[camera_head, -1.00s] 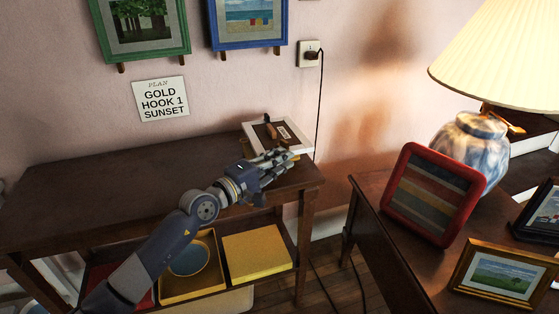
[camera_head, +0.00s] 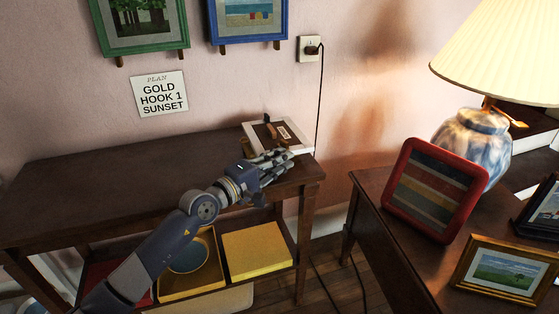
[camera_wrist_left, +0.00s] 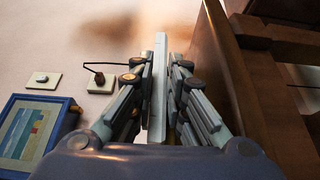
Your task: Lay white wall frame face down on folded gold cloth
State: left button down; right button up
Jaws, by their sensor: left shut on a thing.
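The white wall frame (camera_head: 301,146) is at the right end of the dark console table, by the wall. I cannot tell what is directly under the frame. My right gripper is not in view.
The console top (camera_head: 110,180) is clear to the left. A side table at right holds a red frame (camera_head: 388,205), a lamp (camera_head: 468,148) and a gold-edged picture (camera_head: 462,275). A cord hangs from the outlet (camera_head: 308,44).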

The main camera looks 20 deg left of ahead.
pick_arm(q)
jog(key=c, duration=1.5)
grip_release()
jog(key=shift+f, duration=0.15)
jog(key=v, duration=1.2)
